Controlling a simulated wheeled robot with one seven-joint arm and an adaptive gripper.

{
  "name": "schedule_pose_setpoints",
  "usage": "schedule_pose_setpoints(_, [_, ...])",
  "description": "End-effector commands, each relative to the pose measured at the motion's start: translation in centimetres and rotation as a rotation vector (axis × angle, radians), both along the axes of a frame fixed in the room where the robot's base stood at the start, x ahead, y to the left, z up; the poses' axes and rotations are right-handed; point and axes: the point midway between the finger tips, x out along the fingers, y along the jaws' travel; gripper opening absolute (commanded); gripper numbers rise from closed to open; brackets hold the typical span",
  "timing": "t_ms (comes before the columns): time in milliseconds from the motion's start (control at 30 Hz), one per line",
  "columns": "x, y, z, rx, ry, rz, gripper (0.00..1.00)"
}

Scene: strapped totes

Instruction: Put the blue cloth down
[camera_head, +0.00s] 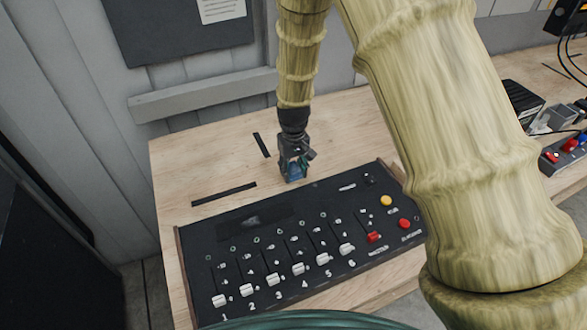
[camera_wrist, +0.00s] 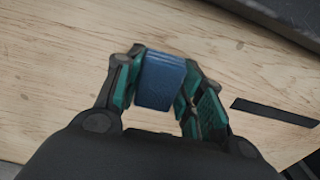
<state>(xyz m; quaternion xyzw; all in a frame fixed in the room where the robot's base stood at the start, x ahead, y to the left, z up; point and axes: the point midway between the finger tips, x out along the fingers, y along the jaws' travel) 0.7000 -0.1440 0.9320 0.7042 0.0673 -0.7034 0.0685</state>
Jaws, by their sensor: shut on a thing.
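The blue cloth (camera_wrist: 160,80) is a small folded block between the two green-padded fingers of my gripper (camera_wrist: 158,92) in the wrist view. My gripper is shut on it. In the head view my gripper (camera_head: 294,172) points down over the wooden table, just behind the back edge of the black control panel, and a bit of the blue cloth (camera_head: 295,173) shows between its fingers. I cannot tell whether the cloth touches the table top.
The black control panel (camera_head: 235,222) with numbered sliders, a yellow button (camera_head: 386,200) and a red button (camera_head: 404,223) fills the table front. Black strips (camera_head: 224,194) lie on the wooden table (camera_head: 185,160). Bare wood lies left of my gripper. More devices (camera_head: 565,150) stand far right.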

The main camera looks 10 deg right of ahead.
Motion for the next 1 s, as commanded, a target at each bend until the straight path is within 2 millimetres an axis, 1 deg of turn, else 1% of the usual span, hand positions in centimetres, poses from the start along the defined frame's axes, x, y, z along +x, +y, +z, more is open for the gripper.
schedule_pose_setpoints(167, [0.0, 0.0, -0.4, 0.0, 0.001, 0.0, 0.12])
schedule_pose_setpoints(200, [0.0, 0.0, -0.3, 0.0, 0.0, 0.0, 0.46])
schedule_pose_setpoints(267, [0.0, 0.0, -0.3, 0.0, 0.0, 0.0, 0.57])
schedule_pose_setpoints(300, [0.0, 0.0, -0.3, 0.0, 0.001, 0.0, 0.6])
schedule_pose_setpoints(567, [0.0, 0.0, -0.2, 0.0, 0.001, 0.0, 0.6])
schedule_pose_setpoints(733, [0.0, 0.0, 0.2, 0.0, -0.001, 0.0, 0.6])
schedule_pose_setpoints(867, [0.1, 0.0, 1.3, 0.0, -0.002, 0.001, 0.6])
schedule_pose_setpoints(1000, [0.0, 0.0, 3.0, 0.0, -0.002, 0.0, 0.6])
